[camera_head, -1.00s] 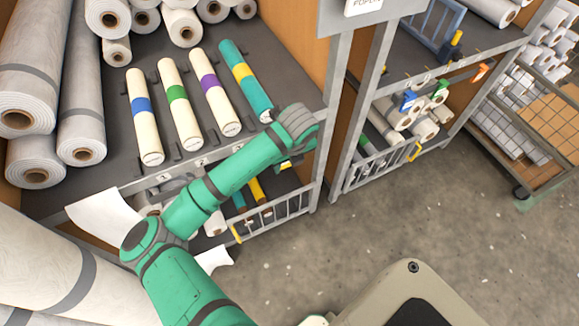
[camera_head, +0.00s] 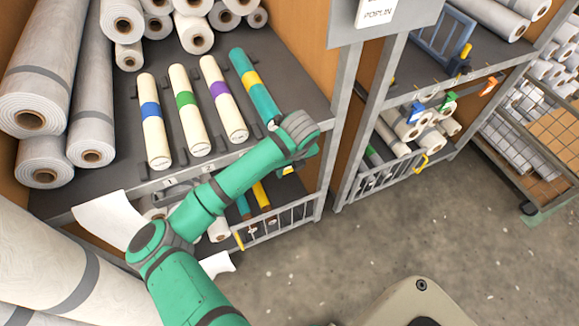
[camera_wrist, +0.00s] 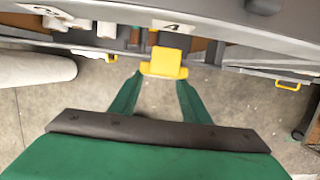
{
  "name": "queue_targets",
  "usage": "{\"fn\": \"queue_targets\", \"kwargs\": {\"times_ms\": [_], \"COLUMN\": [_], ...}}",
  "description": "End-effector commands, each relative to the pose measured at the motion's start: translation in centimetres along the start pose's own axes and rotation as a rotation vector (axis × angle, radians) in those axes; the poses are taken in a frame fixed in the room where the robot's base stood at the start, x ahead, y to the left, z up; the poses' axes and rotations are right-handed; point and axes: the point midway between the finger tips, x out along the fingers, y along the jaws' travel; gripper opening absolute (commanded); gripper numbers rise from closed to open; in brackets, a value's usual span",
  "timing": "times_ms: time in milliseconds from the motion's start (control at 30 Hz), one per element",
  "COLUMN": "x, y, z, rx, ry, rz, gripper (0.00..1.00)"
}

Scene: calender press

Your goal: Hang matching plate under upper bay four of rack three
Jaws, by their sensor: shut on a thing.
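A yellow plate (camera_wrist: 164,62) is held between the two green fingertips of my gripper (camera_wrist: 162,74), which is shut on it. In the wrist view the plate is just below a shelf edge (camera_wrist: 225,28) bearing a label "4" (camera_wrist: 172,26). Its top edge looks very near that edge; I cannot tell whether they touch. In the head view, a teal roll with a yellow band (camera_head: 252,84) lies in the rightmost upper bay, and my wrist is in front of its lower end. There my arm mostly hides my gripper and the plate.
Cream rolls with blue (camera_head: 151,109), green (camera_head: 186,99) and purple (camera_head: 219,89) bands lie in the bays to the left. A grey barred gate (camera_head: 285,215) stands below the shelf. Another rack with coloured plates is at right. Open floor (camera_head: 480,240) lies in front.

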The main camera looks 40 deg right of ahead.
Motion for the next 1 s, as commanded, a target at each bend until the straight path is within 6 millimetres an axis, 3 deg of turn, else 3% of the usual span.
{"fn": "queue_targets", "kwargs": {"times_ms": [200, 233, 300, 667, 833, 1000], "x": [0.0, 0.0, 0.0, -0.3, -2.3, -5.6], "y": [0.0, 0.0, 0.0, 0.0, -0.1, -0.1], "z": [0.0, 0.0, 0.0, 0.0, 0.1, 0.0], "rx": [0.000, 0.000, 0.000, 0.001, 0.002, 0.003], "ry": [0.000, 0.000, 0.000, 0.000, -0.002, -0.003], "rz": [0.000, 0.000, 0.000, -0.001, -0.002, -0.002], "gripper": [0.17, 0.47, 0.64, 0.65, 0.65, 0.65]}}
